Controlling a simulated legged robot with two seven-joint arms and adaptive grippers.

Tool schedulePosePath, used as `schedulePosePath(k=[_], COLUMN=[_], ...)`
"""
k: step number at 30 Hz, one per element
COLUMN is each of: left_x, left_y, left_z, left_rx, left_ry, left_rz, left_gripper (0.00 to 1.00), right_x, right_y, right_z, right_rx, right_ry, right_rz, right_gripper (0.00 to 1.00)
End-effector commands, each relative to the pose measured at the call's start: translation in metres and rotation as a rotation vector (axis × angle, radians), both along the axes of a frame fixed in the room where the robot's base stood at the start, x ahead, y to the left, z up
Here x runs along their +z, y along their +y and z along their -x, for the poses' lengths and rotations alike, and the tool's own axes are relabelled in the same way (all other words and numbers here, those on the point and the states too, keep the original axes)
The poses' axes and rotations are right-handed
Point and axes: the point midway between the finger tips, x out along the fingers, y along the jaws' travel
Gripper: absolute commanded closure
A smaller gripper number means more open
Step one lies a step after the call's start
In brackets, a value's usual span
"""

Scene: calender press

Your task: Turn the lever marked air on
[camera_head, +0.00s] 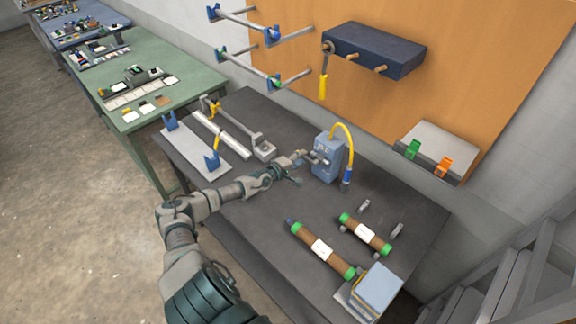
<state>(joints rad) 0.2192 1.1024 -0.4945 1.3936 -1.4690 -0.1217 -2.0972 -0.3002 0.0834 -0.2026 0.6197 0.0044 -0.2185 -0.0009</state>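A blue-grey box (327,166) with a yellow hose (347,133) looping from its top stands on the dark table. Small pale parts show on its left-facing side, but I cannot make out which is the lever, and no "air" marking is readable. My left gripper (308,157) reaches in from the left to that side of the box. Its tips are close to the small parts; whether they touch is too small to tell. Its fingers are too small to show whether they are open or shut. My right gripper is out of view.
The dark table (270,216) holds a metal rack (186,146) behind the arm and two brown rollers with green ends (322,250) (366,234) at the front right. A blue block (378,286) sits at the front corner. A dark shelf (372,47) with pegs hangs on the orange board.

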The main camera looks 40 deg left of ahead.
Motion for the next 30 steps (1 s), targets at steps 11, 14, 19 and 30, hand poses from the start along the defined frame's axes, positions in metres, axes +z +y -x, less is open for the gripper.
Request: schedulePosePath(k=[11, 14, 19, 30], left_x=[0.012, 0.015, 0.017, 0.018], left_y=[-0.001, -0.001, -0.002, -0.002], left_z=[0.071, 0.082, 0.091, 0.092], left_rx=[-0.005, -0.003, -0.004, -0.004], left_ry=[0.009, 0.007, 0.005, 0.002], left_rz=[-0.009, -0.010, -0.004, -0.002], left_gripper=[0.62, 0.62, 0.62, 0.62], right_x=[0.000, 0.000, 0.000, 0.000], right_y=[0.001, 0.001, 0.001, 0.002], right_z=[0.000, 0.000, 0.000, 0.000], right_rx=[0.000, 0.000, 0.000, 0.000], right_ry=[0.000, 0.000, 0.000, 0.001], right_rz=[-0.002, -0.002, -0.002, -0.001], right_gripper=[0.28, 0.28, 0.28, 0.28])
